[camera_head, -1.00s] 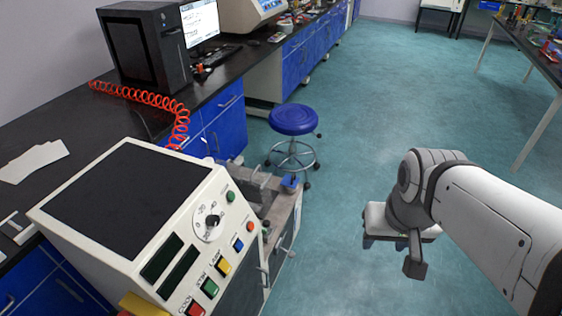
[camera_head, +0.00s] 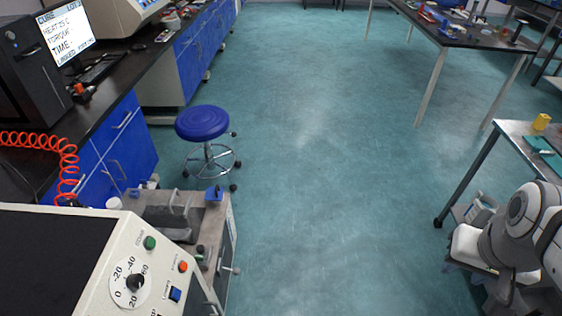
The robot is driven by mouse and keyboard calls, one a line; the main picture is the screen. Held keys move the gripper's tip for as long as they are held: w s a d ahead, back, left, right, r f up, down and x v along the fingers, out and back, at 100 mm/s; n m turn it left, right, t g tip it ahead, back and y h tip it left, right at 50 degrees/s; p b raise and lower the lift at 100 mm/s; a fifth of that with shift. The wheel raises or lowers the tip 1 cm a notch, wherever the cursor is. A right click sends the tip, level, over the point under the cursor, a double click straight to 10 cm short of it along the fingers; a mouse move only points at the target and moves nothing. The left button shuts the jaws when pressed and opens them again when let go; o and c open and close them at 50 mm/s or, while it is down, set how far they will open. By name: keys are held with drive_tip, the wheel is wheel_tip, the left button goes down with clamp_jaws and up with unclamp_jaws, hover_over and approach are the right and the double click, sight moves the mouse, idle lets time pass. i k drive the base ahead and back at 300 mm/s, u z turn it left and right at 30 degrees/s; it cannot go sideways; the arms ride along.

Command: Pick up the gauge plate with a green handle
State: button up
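I cannot make out a gauge plate with a green handle anywhere in the head view. A flat teal item (camera_head: 543,146) lies on the table at the right edge, but it is partly cut off and I cannot tell what it is. My gripper (camera_head: 478,262) is at the lower right, at the end of my white arm, over the floor and below that table. Its fingers are not clear enough to tell open from shut, and I see nothing held in it.
A machine with a control panel (camera_head: 135,278) stands at the lower left. A blue stool (camera_head: 202,122) is behind it, beside the bench with blue cabinets (camera_head: 125,150). A yellow object (camera_head: 541,121) sits on the right table (camera_head: 515,129). The teal floor in the middle is clear.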

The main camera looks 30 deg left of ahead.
sight(198, 258)
drive_tip(key=z, duration=0.3)
drive_tip(key=i, duration=1.3)
drive_tip(key=u, duration=3.55)
drive_tip(key=i, duration=1)
